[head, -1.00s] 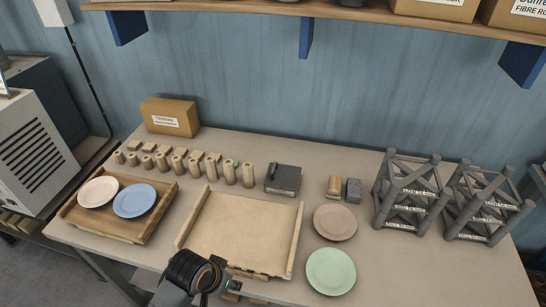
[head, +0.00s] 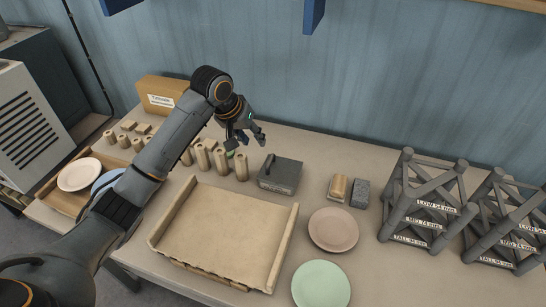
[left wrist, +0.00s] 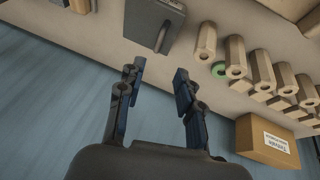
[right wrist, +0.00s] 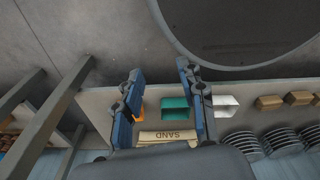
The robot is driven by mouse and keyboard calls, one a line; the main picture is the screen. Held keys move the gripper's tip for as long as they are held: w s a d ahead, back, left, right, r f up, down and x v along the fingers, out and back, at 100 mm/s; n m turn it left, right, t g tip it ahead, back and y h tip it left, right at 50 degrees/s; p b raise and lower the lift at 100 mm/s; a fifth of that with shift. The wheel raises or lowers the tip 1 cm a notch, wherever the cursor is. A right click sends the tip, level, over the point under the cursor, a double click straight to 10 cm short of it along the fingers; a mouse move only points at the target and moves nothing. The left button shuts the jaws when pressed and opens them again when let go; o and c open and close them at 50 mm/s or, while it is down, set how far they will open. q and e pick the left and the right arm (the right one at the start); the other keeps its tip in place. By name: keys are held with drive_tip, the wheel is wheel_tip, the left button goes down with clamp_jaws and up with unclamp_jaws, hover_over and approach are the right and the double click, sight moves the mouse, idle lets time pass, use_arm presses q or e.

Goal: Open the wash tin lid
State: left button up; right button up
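The wash tin (head: 279,174) is a dark grey box with a bar handle on its lid, on the table behind the wooden tray. The lid looks shut. In the left wrist view the tin (left wrist: 172,14) is at the top, with its handle (left wrist: 162,38) towards the gripper. My left gripper (head: 250,138) is open and empty, above the table's back, up and left of the tin and apart from it. It also shows in the left wrist view (left wrist: 158,75). My right gripper (right wrist: 158,75) is open and empty in the right wrist view, away from the tin.
Several wooden pegs (head: 221,160) stand left of the tin. The wooden tray (head: 225,230) lies in front. A sponge and a grey block (head: 360,192), a pink plate (head: 333,229), a green plate (head: 321,286) and grey racks (head: 425,205) are to the right. A cardboard box (head: 155,93) stands behind.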

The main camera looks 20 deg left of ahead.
use_arm(q)
drive_tip(key=p, duration=0.2)
approach(269, 161)
drive_tip(key=x, duration=0.6)
drive_tip(key=shift+w+f, duration=0.1)
drive_tip(key=shift+f, duration=0.15)
drive_tip(key=shift+w+d+f, duration=0.15)
drive_tip(key=shift+w+f, duration=0.05)
drive_tip(key=shift+f, duration=0.4)
use_arm(e)
drive_tip(key=shift+s+d+r, duration=0.3)
drive_tip(key=shift+s+r, duration=0.35)
drive_tip(key=shift+r, duration=0.25)
use_arm(q)
drive_tip(key=shift+c, duration=0.2)
clamp_jaws()
use_arm(e)
drive_tip(key=shift+a, duration=0.1)
